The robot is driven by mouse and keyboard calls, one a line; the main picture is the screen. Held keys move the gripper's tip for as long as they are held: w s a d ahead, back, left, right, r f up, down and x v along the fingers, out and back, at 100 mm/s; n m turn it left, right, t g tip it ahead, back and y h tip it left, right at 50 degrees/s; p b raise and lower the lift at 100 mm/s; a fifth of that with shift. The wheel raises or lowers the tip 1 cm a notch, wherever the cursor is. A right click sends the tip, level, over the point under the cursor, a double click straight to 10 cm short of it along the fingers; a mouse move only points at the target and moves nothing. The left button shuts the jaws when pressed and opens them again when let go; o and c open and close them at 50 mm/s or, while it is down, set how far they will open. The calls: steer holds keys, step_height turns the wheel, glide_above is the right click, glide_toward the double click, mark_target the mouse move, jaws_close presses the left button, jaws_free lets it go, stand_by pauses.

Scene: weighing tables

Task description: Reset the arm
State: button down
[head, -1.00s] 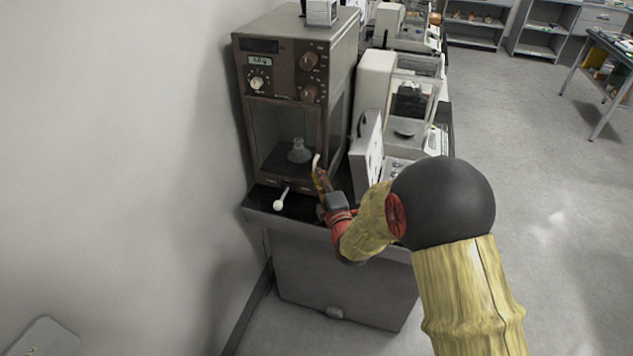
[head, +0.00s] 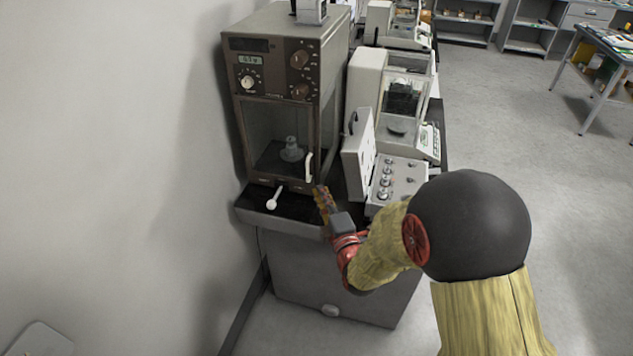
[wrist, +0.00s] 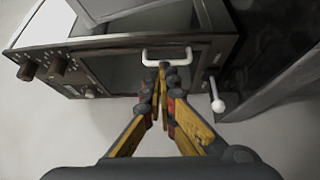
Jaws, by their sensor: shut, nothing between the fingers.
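My gripper (head: 322,197) is shut and empty, at the front right of the brown balance (head: 269,42). In the wrist view the gripper (wrist: 163,68) has its yellow fingertips together, overlapping the balance's white door handle (wrist: 150,58); whether they touch it I cannot tell. In the head view the handle (head: 309,167) stands clear to the upper left of the fingertips. My arm reaches in from the lower right.
A grey weight-like object (head: 291,150) stands inside the balance chamber. A white-knobbed lever (head: 272,203) sticks out at the balance's front. A control box (head: 395,182) and another balance (head: 404,88) stand to the right. A wall borders the left; open floor lies right.

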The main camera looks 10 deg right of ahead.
steer(key=s+d+f+m+g+h, duration=0.1)
steer(key=s+d+f+m+g, duration=0.1)
steer(key=s+f+m+g, duration=1)
steer(key=s+r+m+g, duration=0.25)
steer(key=s+r, duration=0.25)
steer(key=s, duration=0.3)
steer(key=s+r+m+g, duration=0.1)
steer(key=s+r+m, duration=0.2)
steer(key=s+r, duration=0.35)
steer(key=s+r+m+t, duration=0.1)
steer(key=s+r+t, duration=0.2)
steer(key=r, duration=1)
steer(key=s+p, duration=0.1)
steer(key=s, duration=0.1)
steer(key=shift+s, duration=0.3)
steer(key=c, duration=2.6)
jaws_free()
steer(key=shift+a, duration=0.1)
